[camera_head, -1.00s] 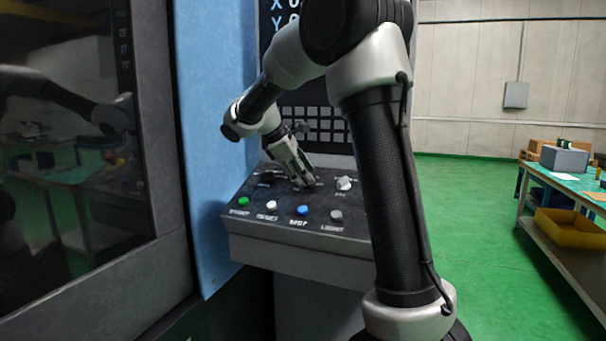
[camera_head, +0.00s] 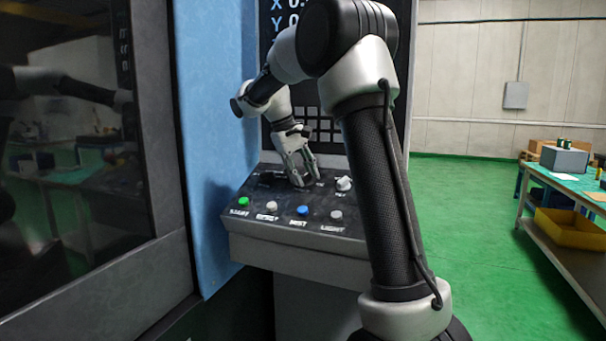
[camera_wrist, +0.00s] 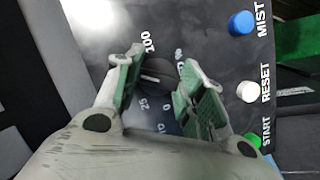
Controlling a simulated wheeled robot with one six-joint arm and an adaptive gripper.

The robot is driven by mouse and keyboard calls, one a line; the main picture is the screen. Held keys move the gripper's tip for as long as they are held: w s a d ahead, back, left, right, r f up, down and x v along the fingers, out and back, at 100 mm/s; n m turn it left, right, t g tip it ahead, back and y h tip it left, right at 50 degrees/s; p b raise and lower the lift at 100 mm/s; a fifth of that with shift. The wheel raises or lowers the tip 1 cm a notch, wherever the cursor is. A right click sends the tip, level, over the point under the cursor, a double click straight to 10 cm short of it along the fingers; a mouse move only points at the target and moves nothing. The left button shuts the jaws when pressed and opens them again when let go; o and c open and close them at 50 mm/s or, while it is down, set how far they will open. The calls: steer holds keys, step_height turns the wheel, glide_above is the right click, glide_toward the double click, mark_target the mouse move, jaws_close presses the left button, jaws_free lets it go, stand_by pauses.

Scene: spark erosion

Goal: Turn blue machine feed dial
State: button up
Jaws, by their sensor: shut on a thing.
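The feed dial (camera_wrist: 155,74) is a round black knob on the dark control panel (camera_head: 262,219). In the wrist view it sits between my fingers, with white scale numbers such as 100, 25 and 0 around it. My gripper (camera_wrist: 160,66) is shut on the dial, one green-padded finger on each side. The machine has a light blue side panel (camera_head: 215,130).
Green (camera_head: 243,202), white (camera_head: 271,206), blue (camera_head: 302,210) and grey (camera_head: 336,214) buttons line the panel's front edge. A light-coloured knob (camera_head: 344,184) stands right of my gripper. A keypad and screen rise behind. A workbench with a yellow bin (camera_head: 562,225) stands far right; the green floor between is clear.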

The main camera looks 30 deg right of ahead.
steer(key=shift+m+y, duration=0.4)
steer(key=shift+m, duration=0.7)
steer(key=o, duration=1)
steer(key=v, duration=1.2)
steer(key=shift+w, duration=0.1)
